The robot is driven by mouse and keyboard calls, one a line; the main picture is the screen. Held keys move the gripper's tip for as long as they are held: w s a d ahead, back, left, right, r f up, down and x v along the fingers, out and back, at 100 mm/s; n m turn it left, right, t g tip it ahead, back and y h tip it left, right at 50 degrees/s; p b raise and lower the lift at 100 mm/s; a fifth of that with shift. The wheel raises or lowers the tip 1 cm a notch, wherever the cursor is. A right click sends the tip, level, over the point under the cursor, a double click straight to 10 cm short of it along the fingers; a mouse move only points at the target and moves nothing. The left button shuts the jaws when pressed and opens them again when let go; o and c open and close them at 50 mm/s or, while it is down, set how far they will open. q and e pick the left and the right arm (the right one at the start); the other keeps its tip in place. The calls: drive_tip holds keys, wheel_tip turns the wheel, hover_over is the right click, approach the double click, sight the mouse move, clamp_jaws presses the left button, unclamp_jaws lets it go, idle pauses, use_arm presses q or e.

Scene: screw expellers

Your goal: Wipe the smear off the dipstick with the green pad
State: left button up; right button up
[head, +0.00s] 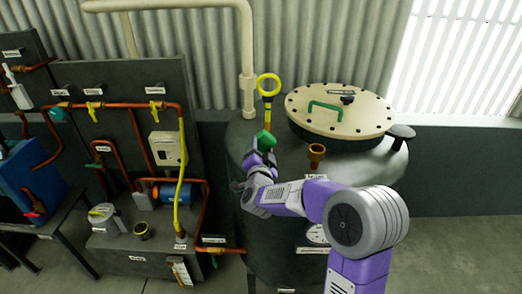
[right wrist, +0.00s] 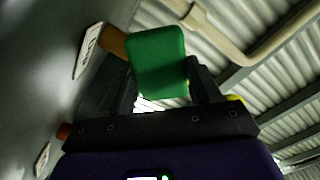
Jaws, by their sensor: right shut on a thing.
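The dipstick (head: 268,86) stands upright at the back left of the dark tank's top, with a yellow ring handle. Its lower shaft is hidden behind the green pad (head: 264,139) in the head view. I cannot make out the smear. My right gripper (head: 261,150) is shut on the green pad, which sticks up from the fingers, in front of the dipstick; I cannot tell whether they touch. In the right wrist view the pad (right wrist: 157,62) sits between the dark fingers. My left gripper is not in view.
The tank's round bolted lid (head: 340,121) with a green handle is to the right. A brass fitting (head: 317,155) stands close right of my gripper. A cream pipe (head: 247,60) rises behind the dipstick. A panel with copper pipes (head: 120,104) and yellow valves is at left.

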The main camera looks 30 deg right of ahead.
sight(269, 146)
drive_tip(key=shift+x, duration=0.9)
drive_tip(key=shift+s+d+b, duration=0.6)
drive_tip(key=shift+d+b, duration=0.05)
drive_tip(key=shift+d, duration=0.2)
drive_tip(key=shift+s+d+b, duration=0.55)
drive_tip(key=shift+d+b, duration=0.1)
drive_tip(key=shift+d, duration=0.15)
drive_tip(key=shift+w, duration=0.15)
drive_tip(key=shift+w+a+r, duration=0.1)
drive_tip(key=shift+w+a, duration=0.2)
drive_tip(key=shift+a, duration=0.25)
drive_tip(key=shift+w+a, duration=0.8)
drive_tip(key=shift+a, duration=0.35)
drive_tip(key=shift+s, duration=0.1)
